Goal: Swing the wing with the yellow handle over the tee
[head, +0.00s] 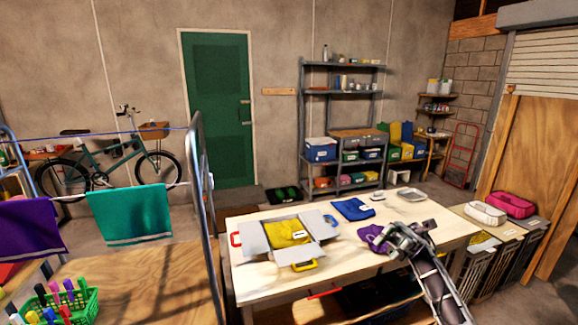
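A pale folding board (252,238) lies on the wooden table. The yellow tee (283,231) lies flat on its middle, with a small white patch on it. The yellow handle (304,265) is on the near wing (294,253), which lies out toward the table's front edge, off the tee. My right gripper (388,241) is over the table right of the board, apart from the yellow handle, beside a purple cloth. Its fingers are too unclear to judge. My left gripper is out of view.
The purple cloth (372,236) lies right of the board, partly hidden by my gripper. A blue folded cloth (352,209) and a grey tray (411,195) lie behind. Bins (487,259) stand at the table's right. A drying rack (204,190) stands left.

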